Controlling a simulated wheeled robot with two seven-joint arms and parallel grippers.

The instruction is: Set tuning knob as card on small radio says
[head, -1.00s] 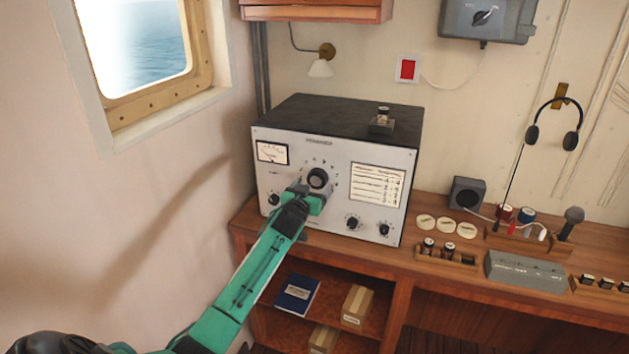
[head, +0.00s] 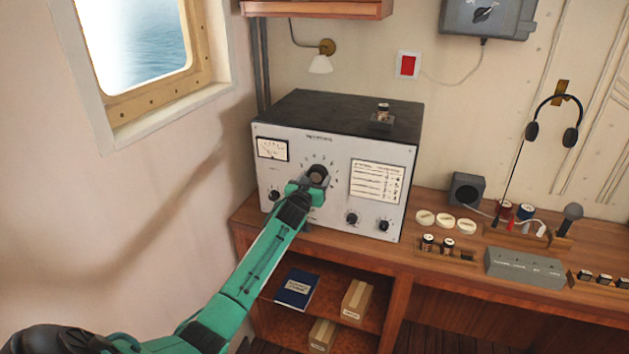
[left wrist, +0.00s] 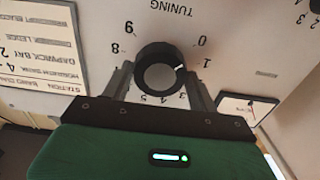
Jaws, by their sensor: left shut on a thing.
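The grey radio set (head: 285,215) with a black top stands on the wooden bench. Its black tuning knob (head: 317,174) is in the middle of the front, under my left gripper (head: 309,186). In the left wrist view the fingers stand on both sides of the tuning knob (left wrist: 160,75), shut on it. The picture is upside down there. The knob's white mark points close to the 1 on the dial. The card (head: 377,183) is on the right of the radio front. It shows partly in the left wrist view (left wrist: 40,45), with rows for stations; some lines are cut off.
Smaller knobs (head: 352,218) sit low on the radio front, and a meter (head: 272,149) is at upper left. A speaker (head: 467,190) and a grey box (head: 523,268) are to the right. The wall is close on the left.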

